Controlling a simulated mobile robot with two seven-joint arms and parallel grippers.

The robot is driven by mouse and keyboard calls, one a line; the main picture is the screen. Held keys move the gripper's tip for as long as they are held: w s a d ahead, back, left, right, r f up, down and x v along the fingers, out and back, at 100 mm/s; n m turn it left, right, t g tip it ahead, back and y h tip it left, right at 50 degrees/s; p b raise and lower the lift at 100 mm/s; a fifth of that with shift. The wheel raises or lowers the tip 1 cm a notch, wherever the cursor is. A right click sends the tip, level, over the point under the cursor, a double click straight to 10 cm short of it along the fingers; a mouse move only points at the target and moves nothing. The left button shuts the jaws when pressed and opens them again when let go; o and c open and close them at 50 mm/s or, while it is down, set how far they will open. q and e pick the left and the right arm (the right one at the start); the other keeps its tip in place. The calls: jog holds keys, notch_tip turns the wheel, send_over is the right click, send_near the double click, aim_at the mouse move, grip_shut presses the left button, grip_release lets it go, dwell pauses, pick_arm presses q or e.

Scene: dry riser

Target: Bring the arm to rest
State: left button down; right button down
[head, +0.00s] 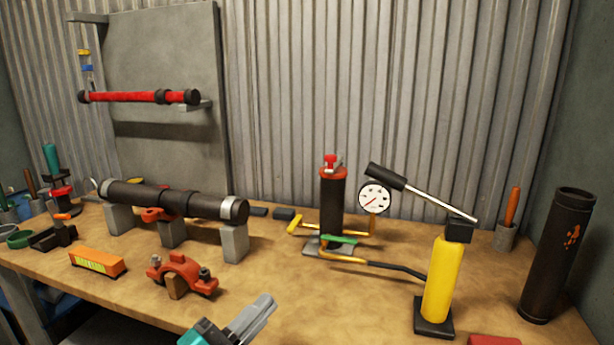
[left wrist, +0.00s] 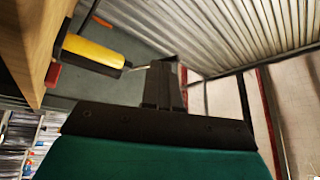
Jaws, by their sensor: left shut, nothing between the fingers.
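My left gripper (head: 252,318) shows at the bottom centre of the head view, low at the front edge of the workbench. Its grey fingers are together with nothing between them, and they point up and to the right. In the left wrist view the closed fingers (left wrist: 163,85) stand up from a dark palm, and they touch nothing that I can see. My right gripper is not in either view.
The workbench (head: 300,290) holds a yellow hand pump (head: 442,280), a pressure gauge (head: 374,197), a dark pipe on grey blocks (head: 235,243), a red clamp (head: 190,270), an orange level (head: 97,262) and a standing black tube (head: 557,255). Bare wood lies just beyond my left gripper.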

pick_arm(q)
jog(key=s+a+f+n+g+y, duration=0.2)
jog(key=s+a+f+n+y, duration=0.1)
jog(key=f, duration=0.5)
jog(key=s+a+f+n+g+y, duration=0.1)
jog(key=s+a+f+n+y, duration=0.3)
jog(key=s+f+n, duration=0.3)
jog(key=s+a+f+n+g+y+p, duration=0.1)
jog(key=s+a+f+n+g+y, duration=0.1)
jog(key=s+f+n+y, duration=0.3)
notch_tip(320, 180, down, 6)
jog(key=a+n, duration=0.1)
jog(key=n, duration=0.2)
jog(key=shift+a+g, duration=0.3)
jog(key=shift+a, duration=0.05)
